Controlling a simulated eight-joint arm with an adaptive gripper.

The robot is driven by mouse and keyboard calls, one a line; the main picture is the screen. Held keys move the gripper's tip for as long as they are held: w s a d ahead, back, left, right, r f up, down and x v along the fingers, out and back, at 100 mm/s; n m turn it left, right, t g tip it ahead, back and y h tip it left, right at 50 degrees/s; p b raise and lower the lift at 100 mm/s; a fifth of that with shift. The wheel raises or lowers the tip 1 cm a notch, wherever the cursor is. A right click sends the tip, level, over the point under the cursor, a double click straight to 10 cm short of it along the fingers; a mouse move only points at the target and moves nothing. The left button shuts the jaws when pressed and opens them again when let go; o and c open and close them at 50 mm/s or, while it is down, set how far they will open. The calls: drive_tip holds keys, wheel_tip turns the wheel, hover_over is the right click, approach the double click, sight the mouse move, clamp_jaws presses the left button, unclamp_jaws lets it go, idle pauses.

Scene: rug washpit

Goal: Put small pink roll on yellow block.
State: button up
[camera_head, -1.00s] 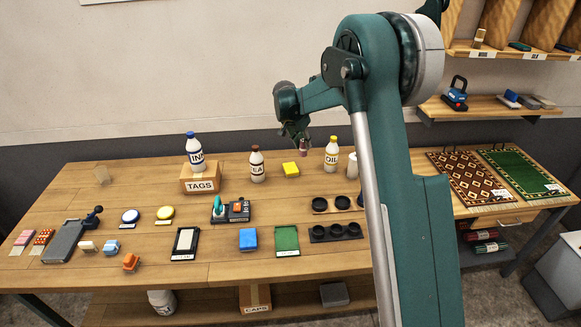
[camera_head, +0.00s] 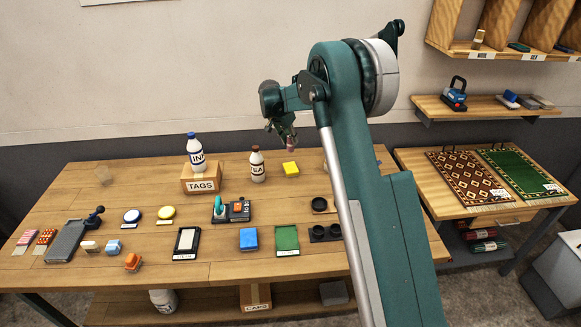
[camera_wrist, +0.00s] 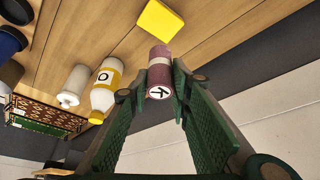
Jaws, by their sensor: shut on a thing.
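The small pink roll (camera_wrist: 159,72) is between the fingers of my gripper (camera_wrist: 152,85) in the wrist view, with its white marked end facing the camera. My gripper (camera_head: 284,138) is shut on it. In the head view the pink roll (camera_head: 292,146) hangs above the table, above the yellow block as seen there. The yellow block (camera_head: 290,169) lies on the table near the back, between the brown-labelled bottle and my arm. In the wrist view the yellow block (camera_wrist: 160,19) shows just beyond the roll, apart from it.
A bottle (camera_head: 257,164) stands left of the block. A bottle (camera_head: 196,152) stands on the TAGS box (camera_head: 201,178).

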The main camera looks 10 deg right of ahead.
sight(291, 149)
drive_tip(key=shift+f, duration=3.15)
drive_tip(key=shift+f, duration=1.85)
drive_tip(key=shift+f, duration=0.15)
drive_tip(key=o, duration=0.9)
drive_tip(key=shift+r, duration=0.2)
drive_tip(key=v, duration=1.2)
